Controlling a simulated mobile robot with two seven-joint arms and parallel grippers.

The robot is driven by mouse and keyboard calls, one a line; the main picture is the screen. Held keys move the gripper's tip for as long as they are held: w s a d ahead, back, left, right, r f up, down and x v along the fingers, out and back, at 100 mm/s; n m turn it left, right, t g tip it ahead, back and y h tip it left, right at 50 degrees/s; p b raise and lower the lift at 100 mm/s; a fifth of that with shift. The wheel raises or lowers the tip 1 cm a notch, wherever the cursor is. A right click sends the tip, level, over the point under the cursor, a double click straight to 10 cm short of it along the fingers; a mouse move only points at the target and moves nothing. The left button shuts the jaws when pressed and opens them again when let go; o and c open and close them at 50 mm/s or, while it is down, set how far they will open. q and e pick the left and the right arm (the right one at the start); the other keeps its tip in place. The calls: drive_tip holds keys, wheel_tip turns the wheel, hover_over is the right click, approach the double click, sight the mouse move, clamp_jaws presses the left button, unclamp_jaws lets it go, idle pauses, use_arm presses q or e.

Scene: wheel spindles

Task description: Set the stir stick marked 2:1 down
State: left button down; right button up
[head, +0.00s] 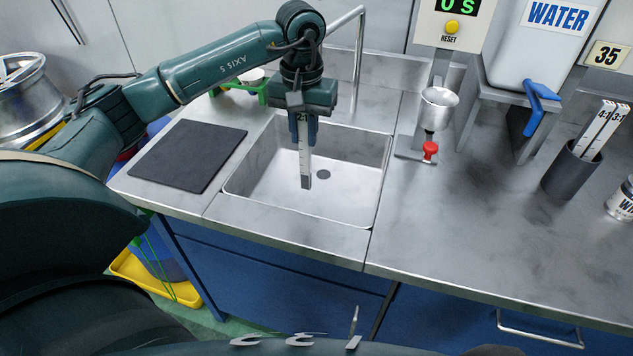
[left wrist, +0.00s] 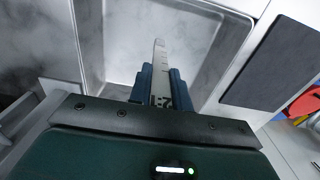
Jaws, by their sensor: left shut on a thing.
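The stir stick marked 2:1 (head: 305,160) is a white stick with dark marks and a grey lower tip. My left gripper (head: 303,130) is shut on its upper end and holds it upright over the sink (head: 255,209), its tip pointing down. In the left wrist view the stick (left wrist: 160,75) sits between the two blue fingers of the left gripper (left wrist: 158,85), pointing away from the camera over the sink. I cannot tell how far the tip is from the sink floor. My right gripper does not show.
A dark mat (head: 188,155) lies left of the sink. A grey cup (head: 572,172) with sticks marked 4:1 and 3:1 stands far right. A metal funnel cup (head: 437,108) and the WATER tank (head: 540,45) are right of the sink. The right-hand counter is largely bare.

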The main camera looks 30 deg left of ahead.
use_arm(q)
wheel_tip(320, 180, down, 9)
drive_tip(key=shift+r+p, duration=0.1)
drive_tip(key=shift+p, duration=0.5)
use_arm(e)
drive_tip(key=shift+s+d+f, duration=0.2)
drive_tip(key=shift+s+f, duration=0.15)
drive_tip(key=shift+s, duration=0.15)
use_arm(q)
drive_tip(key=shift+f+b, duration=0.25)
drive_tip(key=shift+b, duration=0.05)
drive_tip(key=c, duration=1.6)
unclamp_jaws()
drive_tip(key=shift+r, duration=0.1)
drive_tip(key=shift+o, duration=1.4)
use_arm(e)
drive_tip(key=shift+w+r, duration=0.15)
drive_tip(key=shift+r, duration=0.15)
